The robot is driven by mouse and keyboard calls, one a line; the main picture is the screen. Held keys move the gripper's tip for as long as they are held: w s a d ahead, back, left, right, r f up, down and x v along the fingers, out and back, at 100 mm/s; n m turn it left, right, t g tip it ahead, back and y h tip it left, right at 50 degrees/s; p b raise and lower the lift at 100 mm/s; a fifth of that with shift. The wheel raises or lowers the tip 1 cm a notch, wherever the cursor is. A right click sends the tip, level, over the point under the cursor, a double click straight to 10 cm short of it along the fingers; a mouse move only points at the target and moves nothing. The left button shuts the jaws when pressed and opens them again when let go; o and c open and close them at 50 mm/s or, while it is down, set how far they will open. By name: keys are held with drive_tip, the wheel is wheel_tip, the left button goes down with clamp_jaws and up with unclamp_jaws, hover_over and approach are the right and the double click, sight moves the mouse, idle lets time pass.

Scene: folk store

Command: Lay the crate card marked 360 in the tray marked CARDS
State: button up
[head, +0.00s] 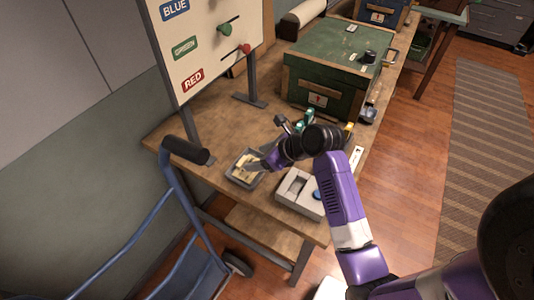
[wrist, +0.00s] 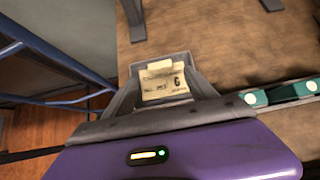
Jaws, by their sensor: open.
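A small grey tray (head: 238,180) stands near the table's left edge in the head view. Pale cream card shapes (head: 244,166) lie in it, and its label cannot be read. My gripper (head: 258,164) is over the tray's right side. The tray's grey far wall (wrist: 160,60) shows just beyond the card. Whether the fingers touch the card cannot be told.
A board with BLUE, GREEN and RED labels (head: 210,45) stands behind. A blue trolley (head: 170,215) is at the left.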

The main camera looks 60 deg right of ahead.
drive_tip(key=v, duration=0.5)
drive_tip(key=s+a+f+n, duration=0.1)
drive_tip(key=a+n, duration=0.1)
drive_tip(key=s+a+f+n+h, duration=0.1)
drive_tip(key=s+a+f+n, duration=0.1)
drive_tip(key=a+n, duration=0.1)
drive_tip(key=s+a+f+n, duration=0.1)
drive_tip(key=a+f+n, duration=0.1)
drive_tip(key=a+n, duration=0.1)
drive_tip(key=shift+s+a+f+t+h, duration=0.2)
drive_tip(key=shift+s+f+t+h, duration=0.1)
drive_tip(key=shift+h, duration=0.1)
drive_tip(key=s+a+r+n+t, duration=0.1)
drive_tip(key=s+a+r+n, duration=0.3)
drive_tip(key=n, duration=0.5)
drive_tip(key=s+a+r+n+t+y, duration=0.1)
drive_tip(key=s+a+r+n+t, duration=0.1)
drive_tip(key=s+a+r+n, duration=0.3)
drive_tip(key=s+a+r+n+t, duration=0.2)
drive_tip(key=s+a+r+n, duration=0.2)
drive_tip(key=s+n, duration=0.5)
drive_tip(key=a+n, duration=0.1)
drive_tip(key=n, duration=0.3)
drive_tip(key=shift+a+r+n, duration=0.25)
drive_tip(key=shift+n, duration=0.05)
